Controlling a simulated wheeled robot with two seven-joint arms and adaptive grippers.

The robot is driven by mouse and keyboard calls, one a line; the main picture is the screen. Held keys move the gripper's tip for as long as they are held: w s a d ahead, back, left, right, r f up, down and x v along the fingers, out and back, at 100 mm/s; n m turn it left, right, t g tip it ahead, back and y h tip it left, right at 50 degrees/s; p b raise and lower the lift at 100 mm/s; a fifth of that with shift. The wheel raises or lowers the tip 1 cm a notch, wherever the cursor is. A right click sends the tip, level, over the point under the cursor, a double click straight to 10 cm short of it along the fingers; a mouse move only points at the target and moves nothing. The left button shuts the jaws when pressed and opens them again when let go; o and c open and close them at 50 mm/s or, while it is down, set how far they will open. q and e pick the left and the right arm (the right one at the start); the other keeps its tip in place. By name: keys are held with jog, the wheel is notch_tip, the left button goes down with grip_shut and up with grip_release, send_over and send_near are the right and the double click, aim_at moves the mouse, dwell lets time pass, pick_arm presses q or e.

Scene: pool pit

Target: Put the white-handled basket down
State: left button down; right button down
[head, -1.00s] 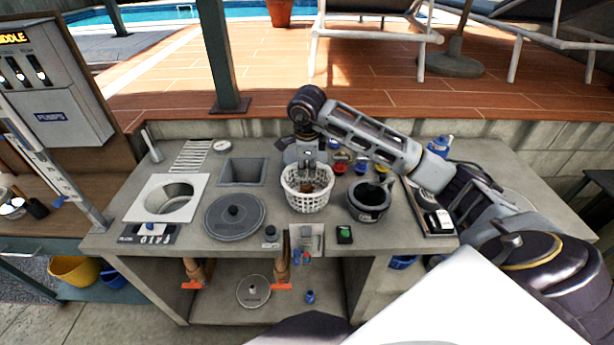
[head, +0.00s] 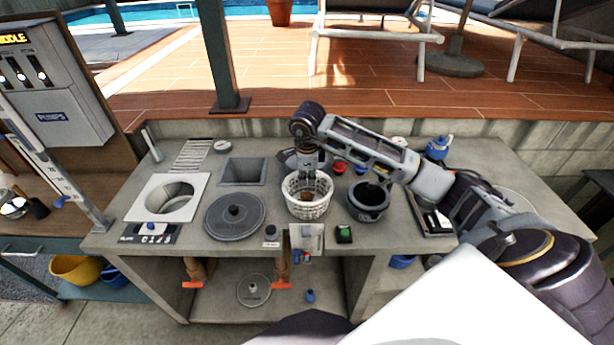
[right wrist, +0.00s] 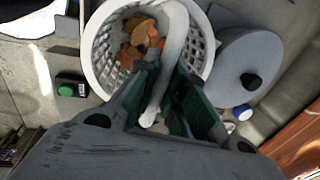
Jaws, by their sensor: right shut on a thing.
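The white-handled basket (head: 307,209) is a round white lattice basket at the middle of the counter. In the right wrist view the basket (right wrist: 205,48) holds orange-brown leaves, and its white handle (right wrist: 172,55) arches between my fingers. My right gripper (head: 308,178) is above the basket, shut on the handle; its green-lined fingers (right wrist: 172,105) also show in the right wrist view. The basket looks upright, at or just above the counter; I cannot tell whether it touches. My left gripper is not in view.
On the counter (head: 190,236), a grey round lid (head: 235,228) lies left of the basket and a dark pot (head: 368,208) stands close on its right. A square plate with a round opening (head: 135,208) is farther left. A green-button box (head: 344,235) is in front.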

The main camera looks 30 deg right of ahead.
jog(key=shift+f, duration=0.15)
jog(key=c, duration=1.5)
grip_release()
jog(key=shift+r, duration=0.3)
notch_tip(320, 180, up, 12)
jog(key=s+a+b, duration=0.1)
jog(key=s, duration=0.1)
jog(key=shift+f+b, duration=0.2)
jog(key=shift+b, duration=0.15)
jog(key=shift+a, duration=0.1)
